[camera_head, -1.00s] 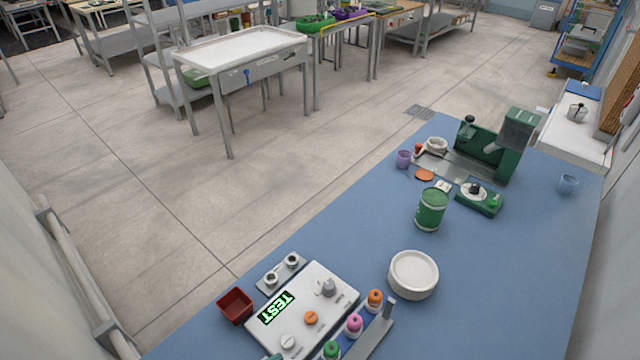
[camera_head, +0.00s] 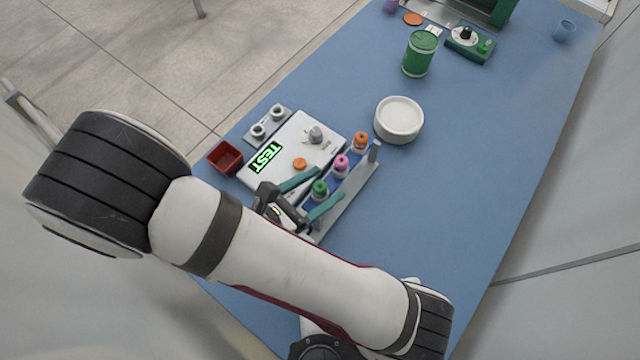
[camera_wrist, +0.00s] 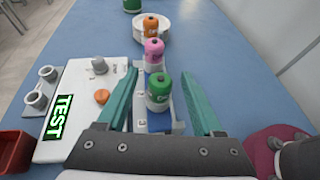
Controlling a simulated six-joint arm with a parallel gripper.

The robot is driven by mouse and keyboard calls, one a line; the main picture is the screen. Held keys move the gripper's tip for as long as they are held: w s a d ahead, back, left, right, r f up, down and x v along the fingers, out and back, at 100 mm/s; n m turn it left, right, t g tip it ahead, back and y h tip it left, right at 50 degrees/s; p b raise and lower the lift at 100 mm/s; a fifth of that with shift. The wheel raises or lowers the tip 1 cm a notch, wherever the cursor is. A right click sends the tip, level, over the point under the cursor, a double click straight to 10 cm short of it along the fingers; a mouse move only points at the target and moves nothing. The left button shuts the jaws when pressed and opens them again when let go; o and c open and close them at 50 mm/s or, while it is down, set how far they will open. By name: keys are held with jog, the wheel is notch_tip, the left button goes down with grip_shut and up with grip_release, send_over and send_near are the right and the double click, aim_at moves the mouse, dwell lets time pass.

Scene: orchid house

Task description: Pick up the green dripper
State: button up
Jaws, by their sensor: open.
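The green dripper (camera_head: 320,188) is a small green bottle with a dark label, standing upright in a grey rack (camera_head: 345,200). It is the nearest in a row with a pink dripper (camera_head: 342,163) and an orange dripper (camera_head: 361,141). My gripper (camera_head: 310,192) is open, its two teal fingers apart on either side of the green dripper. The wrist view shows the green dripper (camera_wrist: 159,90) between the fingers (camera_wrist: 160,82), with a gap on each side. Whether the fingers are level with it in height I cannot tell. Its lower part is partly hidden by the rack.
A white device with a lit TEST display (camera_head: 265,158) stands left of the rack. A red box (camera_head: 225,157) and a grey holder with two sockets (camera_head: 268,124) are beyond it. A white round dish (camera_head: 399,120) and green can (camera_head: 420,54) stand farther back.

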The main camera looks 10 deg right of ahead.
grip_shut()
jog(key=shift+r, duration=0.1)
